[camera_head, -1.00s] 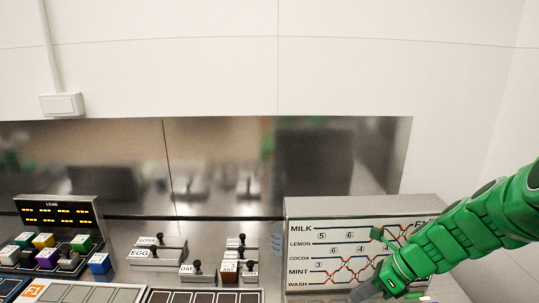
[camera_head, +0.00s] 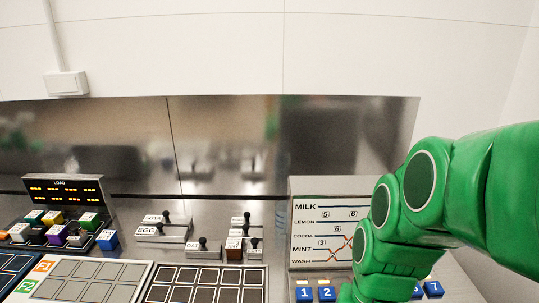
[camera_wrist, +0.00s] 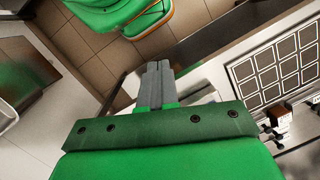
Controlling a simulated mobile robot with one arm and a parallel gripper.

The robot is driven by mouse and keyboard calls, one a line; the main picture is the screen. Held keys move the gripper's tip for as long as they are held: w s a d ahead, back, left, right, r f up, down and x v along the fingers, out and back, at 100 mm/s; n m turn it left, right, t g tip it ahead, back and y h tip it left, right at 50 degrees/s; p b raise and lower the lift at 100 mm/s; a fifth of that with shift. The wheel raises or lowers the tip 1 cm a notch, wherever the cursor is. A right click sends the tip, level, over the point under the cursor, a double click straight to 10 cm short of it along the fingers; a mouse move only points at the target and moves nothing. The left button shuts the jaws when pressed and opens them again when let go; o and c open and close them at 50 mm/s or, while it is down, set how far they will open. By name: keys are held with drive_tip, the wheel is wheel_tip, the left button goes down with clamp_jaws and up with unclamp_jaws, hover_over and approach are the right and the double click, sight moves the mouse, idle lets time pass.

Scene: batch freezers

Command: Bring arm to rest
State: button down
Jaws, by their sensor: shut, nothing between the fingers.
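My gripper (camera_wrist: 156,84) shows in the wrist view with its two grey fingers pressed together and nothing between them. It hangs over the counter edge, with tiled floor beyond. In the head view my green arm fills the right side and folds down in front of the panel; the gripper itself is out of sight there. The white panel (camera_head: 308,238) with the MILK, LEMON, COCOA, MINT and WASH lines is partly hidden behind the arm.
Blue numbered buttons (camera_head: 327,293) sit below the panel. Labelled levers (camera_head: 165,229), a dark grid tray (camera_head: 205,286), a pale grid tray (camera_head: 85,281), coloured cubes (camera_head: 57,234) and a LOAD display (camera_head: 66,189) stand on the steel counter to the left.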

drive_tip(key=s+n, duration=0.1)
drive_tip(key=s+n+h, duration=0.1)
drive_tip(key=s+d+n, duration=0.1)
drive_tip(key=s, duration=0.1)
drive_tip(key=shift+d+r+n, duration=0.1)
drive_tip(key=shift+r+n, duration=0.2)
drive_tip(key=shift+n, duration=0.1)
idle(0.5)
